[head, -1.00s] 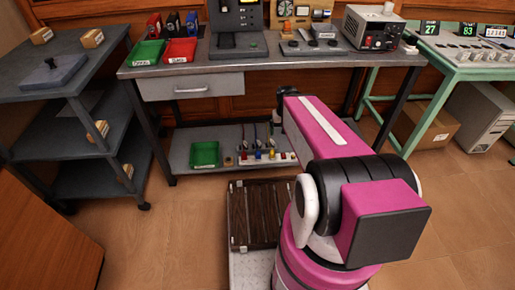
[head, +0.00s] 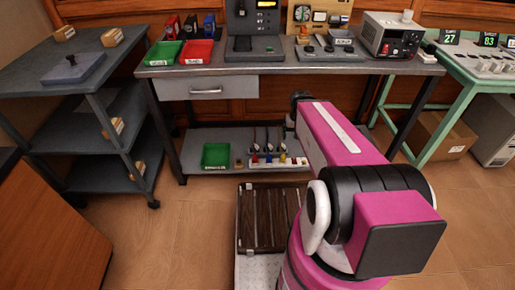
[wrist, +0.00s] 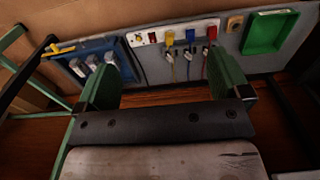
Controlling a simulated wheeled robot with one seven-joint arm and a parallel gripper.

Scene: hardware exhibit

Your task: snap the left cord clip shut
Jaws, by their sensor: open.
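In the wrist view, a blue tray or board (wrist: 64,66) at the left carries several small grey-white pieces (wrist: 93,64), perhaps the cord clips. I cannot tell whether they are open or shut. A white strip (wrist: 150,39) beside it has coloured plugs, with cords and metal parts in front; the strip also shows on the low shelf in the head view (head: 291,164). My gripper (wrist: 162,58) is open and empty, its green fingers apart, facing the shelf. My left-hand finger in the picture partly covers the blue tray. My arm hides the gripper and tray in the head view.
The low shelf (head: 200,145) also bears a green bin (head: 216,156). The workbench top (head: 205,71) overhangs it, with legs at both sides. A dark slatted crate or pallet (head: 262,222) stands near my base. A grey cart (head: 60,120) stands left; the floor between is clear.

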